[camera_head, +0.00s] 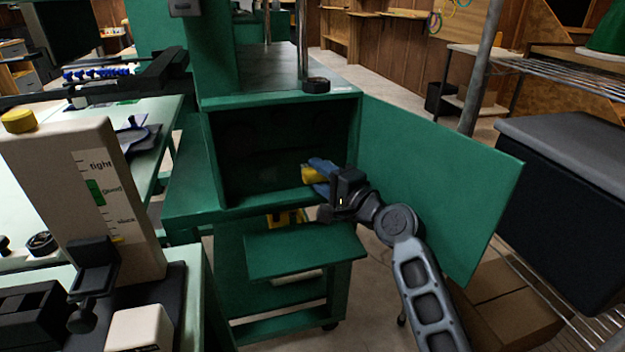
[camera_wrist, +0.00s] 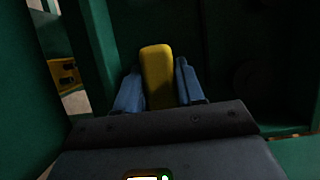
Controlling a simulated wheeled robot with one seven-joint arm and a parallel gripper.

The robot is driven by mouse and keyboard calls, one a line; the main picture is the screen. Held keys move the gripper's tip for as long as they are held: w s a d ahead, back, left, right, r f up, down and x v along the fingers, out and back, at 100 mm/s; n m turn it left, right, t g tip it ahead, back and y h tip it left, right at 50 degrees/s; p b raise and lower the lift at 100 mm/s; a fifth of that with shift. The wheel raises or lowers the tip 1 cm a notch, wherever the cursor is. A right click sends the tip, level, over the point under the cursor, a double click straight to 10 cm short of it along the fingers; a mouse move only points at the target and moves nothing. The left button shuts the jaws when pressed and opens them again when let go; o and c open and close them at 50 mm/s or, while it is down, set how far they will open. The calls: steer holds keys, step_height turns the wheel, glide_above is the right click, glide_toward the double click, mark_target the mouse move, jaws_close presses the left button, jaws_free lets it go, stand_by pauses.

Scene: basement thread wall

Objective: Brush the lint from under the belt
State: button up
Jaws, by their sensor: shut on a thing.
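My gripper (camera_head: 318,169) has blue fingers and is at the right side of the open green cabinet (camera_head: 281,101), just at its mouth. It is shut on a yellow block-like thing, perhaps the brush (camera_head: 311,175), which points into the dark inside. In the wrist view the yellow brush (camera_wrist: 156,72) stands between the two blue fingers of my gripper (camera_wrist: 157,90). Its far end touches nothing that I can make out. The inside of the cabinet is very dark; I cannot make out the belt or any lint there.
The green door (camera_head: 440,185) stands open to the right of my arm. A green flap (camera_head: 305,251) sticks out below the opening. A beige gauge box (camera_head: 85,195) stands at the left, and a dark grey-topped box (camera_head: 565,205) on wire shelving at the right.

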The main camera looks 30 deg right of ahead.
mark_target(250, 176)
steer(key=shift+s+d+r, duration=0.1)
steer(key=shift+s+d, duration=0.05)
steer(key=shift+d, duration=0.45)
